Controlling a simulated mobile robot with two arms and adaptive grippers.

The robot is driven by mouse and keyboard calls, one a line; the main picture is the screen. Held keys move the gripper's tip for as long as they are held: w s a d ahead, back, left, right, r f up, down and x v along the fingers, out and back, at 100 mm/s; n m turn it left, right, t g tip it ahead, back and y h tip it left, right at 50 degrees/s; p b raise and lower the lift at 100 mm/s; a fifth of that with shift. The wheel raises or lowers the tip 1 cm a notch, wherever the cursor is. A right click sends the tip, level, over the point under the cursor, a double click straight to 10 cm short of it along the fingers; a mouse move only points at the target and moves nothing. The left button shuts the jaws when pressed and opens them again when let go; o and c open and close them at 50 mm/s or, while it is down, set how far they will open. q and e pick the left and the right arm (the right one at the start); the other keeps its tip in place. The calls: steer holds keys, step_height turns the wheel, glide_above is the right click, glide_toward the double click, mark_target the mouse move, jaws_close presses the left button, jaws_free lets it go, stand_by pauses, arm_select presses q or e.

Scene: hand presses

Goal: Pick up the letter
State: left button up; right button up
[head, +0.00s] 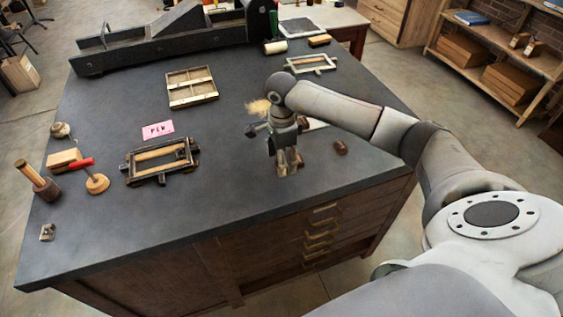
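My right gripper (288,168) points down over the right part of the dark tabletop (225,215). Its fingers are small and partly merge with brownish shapes at their tips, so I cannot tell whether they are open or hold something. A small pale metallic block (47,232), possibly a type letter, sits at the front left corner, far from this gripper. A pink card with dark lettering (157,130) lies left of the gripper. I cannot tell for certain which thing is the letter. My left gripper is out of view.
A dark frame with wooden bars (162,161) lies mid-table. Behind it is a divided wooden tray (191,87). A small brown knob (340,147) is right of the gripper. The front middle is clear.

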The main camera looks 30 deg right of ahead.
steer(key=shift+f, duration=0.85)
steer(key=c, duration=0.8)
steer(key=shift+c, duration=0.2)
steer(key=shift+r, duration=0.15)
